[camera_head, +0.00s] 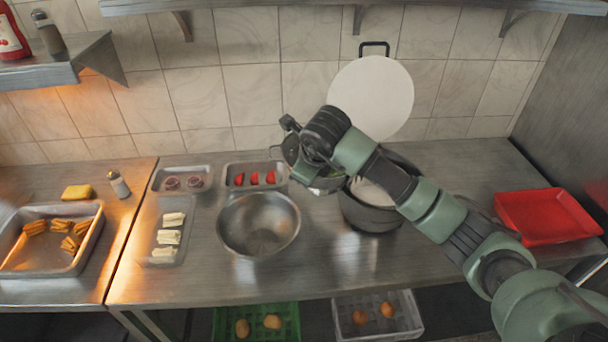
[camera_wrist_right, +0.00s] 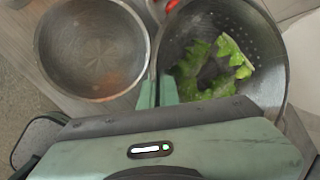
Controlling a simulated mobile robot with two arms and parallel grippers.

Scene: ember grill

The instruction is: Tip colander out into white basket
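The colander (camera_wrist_right: 265,65) is a grey perforated bowl with torn green lettuce leaves (camera_wrist_right: 205,75) inside, seen in the right wrist view. In the head view only a small part of it and some green show, behind my right gripper. My right gripper (camera_wrist_right: 158,92) has one finger on each side of the colander's rim, and looks closed on it. In the head view my right gripper (camera_head: 305,160) is above the back middle of the steel table. The white basket (camera_head: 405,312) sits low under the table's front edge with brown round items in it. My left gripper is not in view.
A steel bowl (camera_head: 240,222) stands left of the colander. A dark pot (camera_head: 372,218) stands to its right, partly behind my arm. A green basket (camera_head: 222,322) is left of the white one. Trays of food line the left; a red tray (camera_head: 545,214) lies right.

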